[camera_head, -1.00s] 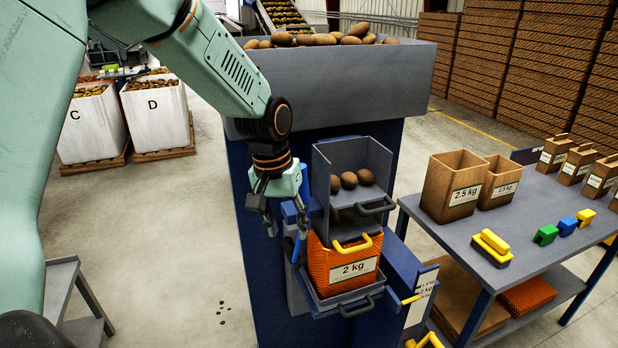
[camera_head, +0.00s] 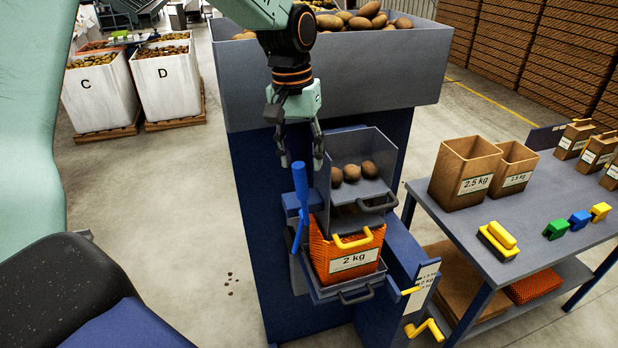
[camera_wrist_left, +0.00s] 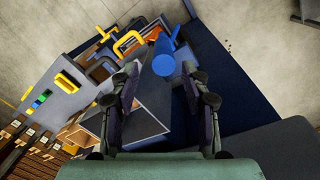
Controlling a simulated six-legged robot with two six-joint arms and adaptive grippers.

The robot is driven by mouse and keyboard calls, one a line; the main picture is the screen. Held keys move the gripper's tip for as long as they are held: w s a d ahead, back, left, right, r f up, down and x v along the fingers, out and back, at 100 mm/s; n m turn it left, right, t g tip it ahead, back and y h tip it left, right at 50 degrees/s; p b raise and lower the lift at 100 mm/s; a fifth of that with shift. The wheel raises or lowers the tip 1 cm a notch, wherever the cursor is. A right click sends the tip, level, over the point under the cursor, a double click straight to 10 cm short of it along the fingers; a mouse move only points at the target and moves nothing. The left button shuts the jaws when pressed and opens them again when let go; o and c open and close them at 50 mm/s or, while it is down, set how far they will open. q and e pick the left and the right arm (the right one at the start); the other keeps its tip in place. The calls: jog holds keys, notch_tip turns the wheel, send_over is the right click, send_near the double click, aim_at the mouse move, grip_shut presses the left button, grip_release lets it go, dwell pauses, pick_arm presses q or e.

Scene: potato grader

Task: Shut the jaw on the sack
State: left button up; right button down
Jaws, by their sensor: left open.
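The orange 2 kg sack (camera_head: 345,262) sits in the grey cradle under the weigh pan, and part of it also shows in the left wrist view (camera_wrist_left: 131,44). A blue lever (camera_head: 301,195) stands upright at the sack's left side; its round top end shows in the left wrist view (camera_wrist_left: 164,65). My left gripper (camera_head: 300,158) is open and empty. Its fingertips are just above the lever's top, apart on either side. In the left wrist view the lever lies between and beyond the fingers (camera_wrist_left: 163,88). I cannot make out the jaw itself. My right gripper is not in view.
A grey pan (camera_head: 362,140) with several potatoes sits above the sack, below the potato-filled hopper (camera_head: 330,85). The table (camera_head: 540,225) at right holds paper bags.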

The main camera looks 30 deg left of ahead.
aim_at(297, 185)
pick_arm(q)
jog(key=f, duration=0.3)
jog(key=s+f+p, duration=0.1)
jog(key=f, duration=0.2)
jog(key=shift+s+f, duration=0.2)
jog(key=shift+f, duration=0.1)
jog(key=shift+w+f, duration=0.25)
jog(key=shift+w+d+f, duration=0.15)
jog(key=shift+w+d, duration=0.2)
jog(key=shift+s+a, duration=0.3)
jog(key=shift+s, duration=0.2)
jog(key=c, duration=0.4)
jog(key=shift+w+d, duration=0.2)
jog(key=shift+d, duration=0.05)
jog(key=c, duration=0.5)
jog(key=shift+s+a, duration=0.1)
jog(key=shift+a, duration=0.05)
grip_shut()
